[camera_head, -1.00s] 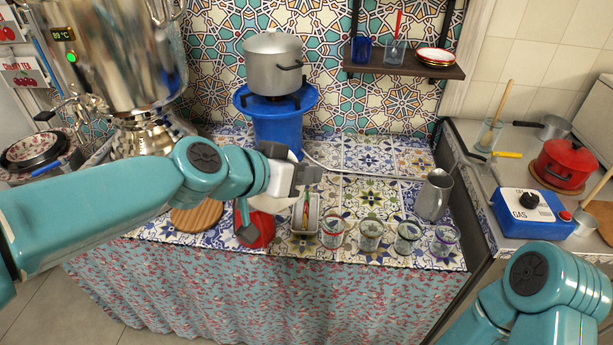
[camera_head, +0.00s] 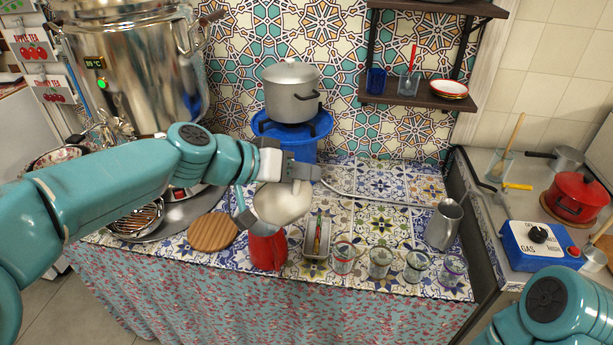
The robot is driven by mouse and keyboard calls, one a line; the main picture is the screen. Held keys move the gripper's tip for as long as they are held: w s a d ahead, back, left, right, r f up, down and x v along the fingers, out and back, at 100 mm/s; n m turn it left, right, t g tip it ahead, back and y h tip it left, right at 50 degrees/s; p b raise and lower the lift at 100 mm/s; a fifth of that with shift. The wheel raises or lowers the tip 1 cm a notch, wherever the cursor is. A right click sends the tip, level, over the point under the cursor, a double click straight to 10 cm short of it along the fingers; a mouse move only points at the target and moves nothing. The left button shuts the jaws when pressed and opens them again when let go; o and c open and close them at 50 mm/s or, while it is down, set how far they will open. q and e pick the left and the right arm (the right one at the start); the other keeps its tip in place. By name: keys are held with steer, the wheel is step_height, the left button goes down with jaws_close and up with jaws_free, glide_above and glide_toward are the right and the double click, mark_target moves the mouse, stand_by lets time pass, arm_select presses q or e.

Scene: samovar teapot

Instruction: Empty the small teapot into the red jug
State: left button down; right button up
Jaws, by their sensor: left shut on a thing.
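The small teapot (camera_head: 281,204) is whitish and hangs below my left gripper (camera_head: 298,174), which is shut on it. The teapot looks tilted, just above the red jug (camera_head: 267,250) and overlapping its top in the view. The jug stands on the tiled counter near the front edge. Its mouth is hidden behind the teapot, and I cannot tell whether the two touch or whether liquid flows. Only a link of my right arm shows at the lower right; its gripper is out of view.
A metal tray (camera_head: 317,240) and several glasses (camera_head: 381,262) stand right of the jug. A steel pitcher (camera_head: 443,224) is farther right. A round wooden board (camera_head: 213,232) lies left. The large samovar (camera_head: 135,75) and a pot (camera_head: 291,92) on a blue burner stand behind.

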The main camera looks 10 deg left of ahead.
arm_select(q)
steer(key=shift+w+a+r+n+g+h+p, duration=0.4)
steer(key=shift+w+a+r+n+p, duration=0.1)
steer(key=shift+w+a+r+p, duration=0.6)
steer(key=w+a+p, duration=0.1)
steer(key=w+a+r+n+p, duration=0.1)
steer(key=p, duration=0.1)
steer(key=shift+r+g+h, duration=0.25)
steer(key=shift+g+h, duration=0.05)
steer(key=shift+h, duration=0.1)
steer(key=shift+w+a+r+n+g+h+p, duration=0.25)
steer(key=shift+w+a+n+h+p, duration=0.2)
steer(key=shift+w+a+p, duration=1)
steer(key=shift+w+a+r+n+g+h+p, duration=0.15)
steer(key=shift+w+a+r+n+h+p, duration=0.35)
steer(key=shift+p, duration=1.65)
steer(key=shift+w+a+f, duration=0.1)
steer(key=shift+f, duration=0.1)
